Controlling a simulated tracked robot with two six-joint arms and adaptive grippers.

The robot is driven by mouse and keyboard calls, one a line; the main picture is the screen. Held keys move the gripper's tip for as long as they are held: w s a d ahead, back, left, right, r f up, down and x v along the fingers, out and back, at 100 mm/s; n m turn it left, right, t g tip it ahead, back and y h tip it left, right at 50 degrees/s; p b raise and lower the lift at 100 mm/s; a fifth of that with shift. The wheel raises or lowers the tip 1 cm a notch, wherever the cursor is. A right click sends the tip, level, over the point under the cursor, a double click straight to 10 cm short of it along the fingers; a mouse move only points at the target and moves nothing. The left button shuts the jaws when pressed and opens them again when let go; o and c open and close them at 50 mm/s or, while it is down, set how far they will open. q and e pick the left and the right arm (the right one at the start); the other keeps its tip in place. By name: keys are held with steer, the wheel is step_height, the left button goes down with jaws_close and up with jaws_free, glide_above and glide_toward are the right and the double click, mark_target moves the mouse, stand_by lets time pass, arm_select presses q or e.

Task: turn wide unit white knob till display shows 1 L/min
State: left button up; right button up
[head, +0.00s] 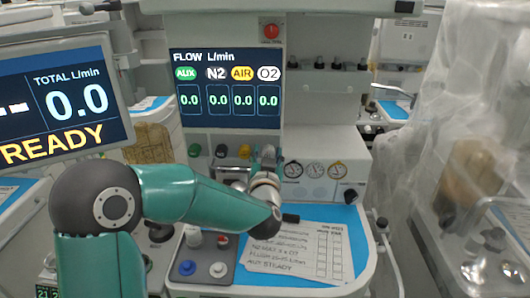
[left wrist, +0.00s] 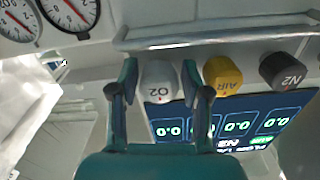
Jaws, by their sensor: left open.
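The white knob (left wrist: 158,82), marked O2, is at the end of the row in the left wrist view, which is turned over. In the head view my left gripper largely hides it. My left gripper (head: 268,158) is open in front of the white knob. In the left wrist view its two fingers stand on either side of the knob, with gaps visible; I cannot tell the depth between them. My right gripper is out of view.
The yellow AIR knob (left wrist: 222,76) is close beside one finger, with the dark N2 knob (left wrist: 284,70) beyond. A metal rail (left wrist: 215,38) runs along the knobs. Gauges (head: 315,170) are right of the gripper. A separate screen (head: 62,100) reads 0.0 and READY.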

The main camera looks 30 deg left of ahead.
arm_select(q)
steer(key=c, duration=0.8)
steer(key=shift+a, duration=0.35)
steer(key=shift+c, duration=0.4)
steer(key=shift+d, duration=0.25)
steer(key=shift+f+n+b, duration=0.15)
steer(key=shift+n+b, duration=0.25)
steer(key=shift+b, duration=0.2)
steer(key=n+b, duration=0.3)
steer(key=b, duration=0.1)
steer(key=shift+w+d+f, duration=0.1)
steer(key=shift+f, duration=0.1)
steer(key=n+b, duration=0.3)
steer(key=shift+r+n+b, duration=0.15)
steer(key=shift+n+b, duration=0.4)
steer(key=shift+n, duration=0.45)
